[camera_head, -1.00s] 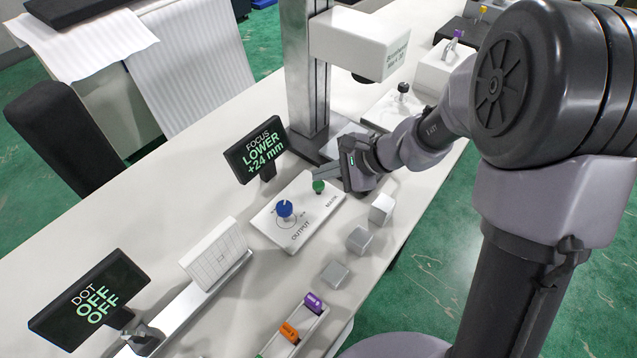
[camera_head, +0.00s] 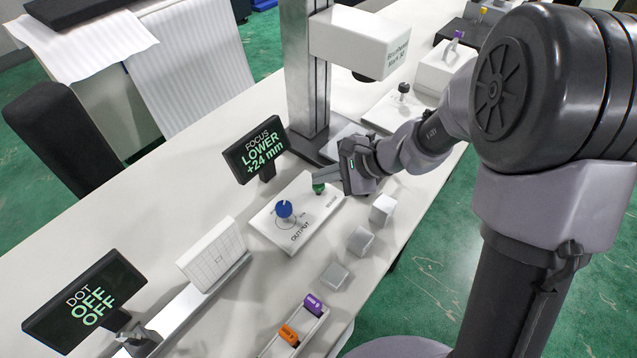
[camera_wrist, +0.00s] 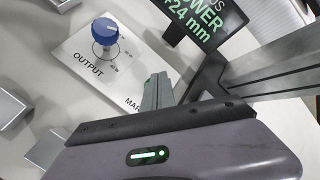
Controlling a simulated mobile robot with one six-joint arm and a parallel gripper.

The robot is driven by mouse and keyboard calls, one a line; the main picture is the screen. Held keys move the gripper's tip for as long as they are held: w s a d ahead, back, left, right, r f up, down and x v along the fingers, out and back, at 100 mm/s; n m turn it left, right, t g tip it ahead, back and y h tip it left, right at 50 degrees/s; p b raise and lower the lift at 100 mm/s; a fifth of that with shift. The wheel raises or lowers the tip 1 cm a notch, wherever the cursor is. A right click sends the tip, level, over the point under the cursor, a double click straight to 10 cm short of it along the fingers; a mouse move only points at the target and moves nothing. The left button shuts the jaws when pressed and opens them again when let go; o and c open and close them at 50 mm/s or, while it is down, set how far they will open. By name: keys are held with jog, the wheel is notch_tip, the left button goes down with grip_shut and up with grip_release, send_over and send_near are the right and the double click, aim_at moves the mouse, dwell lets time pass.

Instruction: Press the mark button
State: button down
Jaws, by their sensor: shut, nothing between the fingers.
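The green mark button (camera_head: 318,188) sits at the upper right of the white output panel (camera_head: 262,222), by the lettering near its right edge. My gripper (camera_head: 322,177) is shut and empty. In the head view its fingertips are right at the button and partly cover it; I cannot tell whether they touch it or whether it is pressed down. In the wrist view the shut fingers (camera_wrist: 156,92) extend over the panel (camera_wrist: 85,35) beside the partly hidden "MAR" lettering, with only a trace of green at the tip.
A blue knob (camera_head: 284,209) marked OUTPUT stands on the panel, left of my fingers. A focus display (camera_head: 255,150) reads LOWER +24 mm. A dot display (camera_head: 85,300) reads OFF OFF. The metal column (camera_head: 305,80) rises close behind. Several grey blocks (camera_head: 360,240) lie in front.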

aim_at(323, 186)
jog(key=shift+f, duration=0.3)
jog(key=shift+r, duration=0.15)
dwell(0.4)
jog(key=shift+r+p, duration=0.55)
jog(key=shift+r, duration=0.3)
notch_tip(323, 186, up, 5)
jog(key=p, duration=0.4)
jog(key=shift+r, duration=0.1)
